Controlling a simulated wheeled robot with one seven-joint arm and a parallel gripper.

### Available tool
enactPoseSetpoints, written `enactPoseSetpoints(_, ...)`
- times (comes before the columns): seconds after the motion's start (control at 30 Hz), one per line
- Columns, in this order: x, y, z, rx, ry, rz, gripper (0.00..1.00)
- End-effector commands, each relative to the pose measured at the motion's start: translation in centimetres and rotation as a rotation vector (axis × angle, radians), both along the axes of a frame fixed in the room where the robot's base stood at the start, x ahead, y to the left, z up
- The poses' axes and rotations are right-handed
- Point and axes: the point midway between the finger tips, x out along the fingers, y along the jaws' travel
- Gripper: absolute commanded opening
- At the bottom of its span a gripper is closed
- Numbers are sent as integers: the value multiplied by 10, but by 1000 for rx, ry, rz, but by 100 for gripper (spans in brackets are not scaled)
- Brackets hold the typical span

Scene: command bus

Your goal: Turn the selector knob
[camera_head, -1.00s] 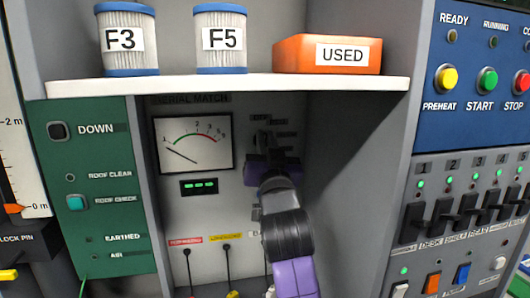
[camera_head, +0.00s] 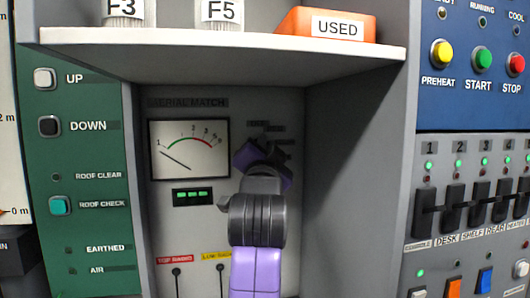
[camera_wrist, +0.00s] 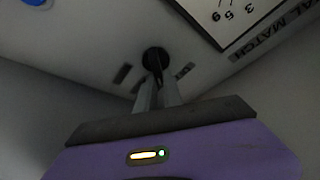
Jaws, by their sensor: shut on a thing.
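The selector knob (camera_wrist: 154,57) is a round black knob on the grey AERIAL MATCH panel (camera_head: 215,228). In the wrist view my gripper (camera_wrist: 157,82) has its two thin fingers closed together on the knob. The fingers hide part of it. In the head view my purple gripper body (camera_head: 250,157) is tilted and covers the knob and some of the small dark labels around it. The meter (camera_head: 190,148) on the same panel shows its needle toward the left, low end. A small display (camera_head: 192,196) below it shows green bars.
The panel sits in a recess under a white shelf (camera_head: 210,52) with filters and an orange USED box (camera_head: 310,22). A grey side wall (camera_head: 355,150) closes the right. A green button panel (camera_head: 90,155) stands at left; switches (camera_head: 455,210) stand at right.

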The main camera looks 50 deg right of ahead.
Motion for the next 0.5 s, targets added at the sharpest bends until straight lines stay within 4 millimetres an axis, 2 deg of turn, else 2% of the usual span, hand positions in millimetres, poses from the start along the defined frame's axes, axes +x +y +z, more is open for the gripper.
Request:
enactPoseSetpoints(0.37, -1, -1, 0, 5, -2, -2, 0)
enactPoseSetpoints(0.4, -1, -1, 0, 5, -2, -2, 15)
enactPoseSetpoints(0.5, 0, -1, 0, 4, -1, -2, 33)
